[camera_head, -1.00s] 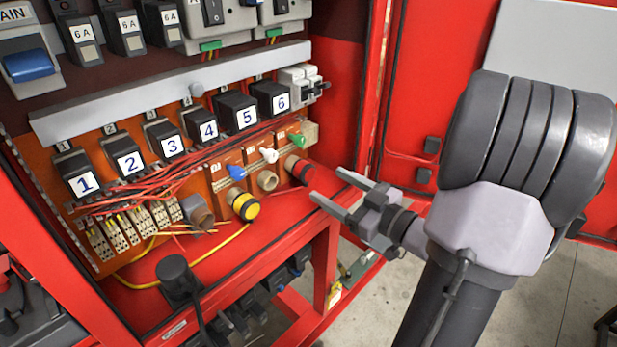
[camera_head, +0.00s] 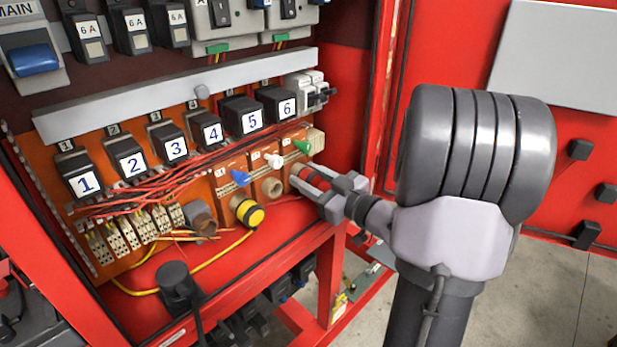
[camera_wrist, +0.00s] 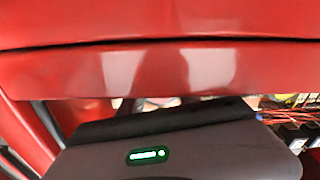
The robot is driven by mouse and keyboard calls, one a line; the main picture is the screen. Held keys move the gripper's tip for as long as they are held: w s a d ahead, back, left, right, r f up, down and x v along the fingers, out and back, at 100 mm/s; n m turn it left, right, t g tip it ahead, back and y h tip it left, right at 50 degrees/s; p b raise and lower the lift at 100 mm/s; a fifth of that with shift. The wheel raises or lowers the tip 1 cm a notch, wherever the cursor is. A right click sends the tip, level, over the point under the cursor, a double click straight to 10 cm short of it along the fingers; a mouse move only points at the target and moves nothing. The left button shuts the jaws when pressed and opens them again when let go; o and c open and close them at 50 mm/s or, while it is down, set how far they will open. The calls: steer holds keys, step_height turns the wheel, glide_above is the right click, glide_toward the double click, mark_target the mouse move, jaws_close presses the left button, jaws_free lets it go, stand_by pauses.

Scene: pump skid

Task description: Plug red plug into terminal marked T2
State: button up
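The red plug (camera_head: 313,178) is at the rightmost of the three round terminals, below the green knob, in the head view. My gripper (camera_head: 303,173) has its two fingers on either side of it. Whether they touch or squeeze it cannot be made out. The middle terminal (camera_head: 271,188), below the white knob, is an empty tan socket. The left terminal, below the blue knob, holds a yellow plug (camera_head: 250,213). The small labels above the terminals are too small to read surely. The wrist view shows neither plug nor fingertips clearly.
Red wires (camera_head: 150,187) and a yellow cable (camera_head: 205,262) lie left of the terminals. A black plug (camera_head: 175,280) stands on the red front ledge. The red cabinet wall (camera_head: 345,120) rises close to the right of my gripper. Numbered black breakers (camera_head: 206,130) sit above.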

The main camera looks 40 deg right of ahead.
mark_target(315, 181)
jaws_close()
steer(key=shift+o, duration=1.2)
jaws_free()
steer(key=c, duration=0.5)
steer(key=shift+s+d, duration=0.2)
steer(key=shift+s, duration=2.1)
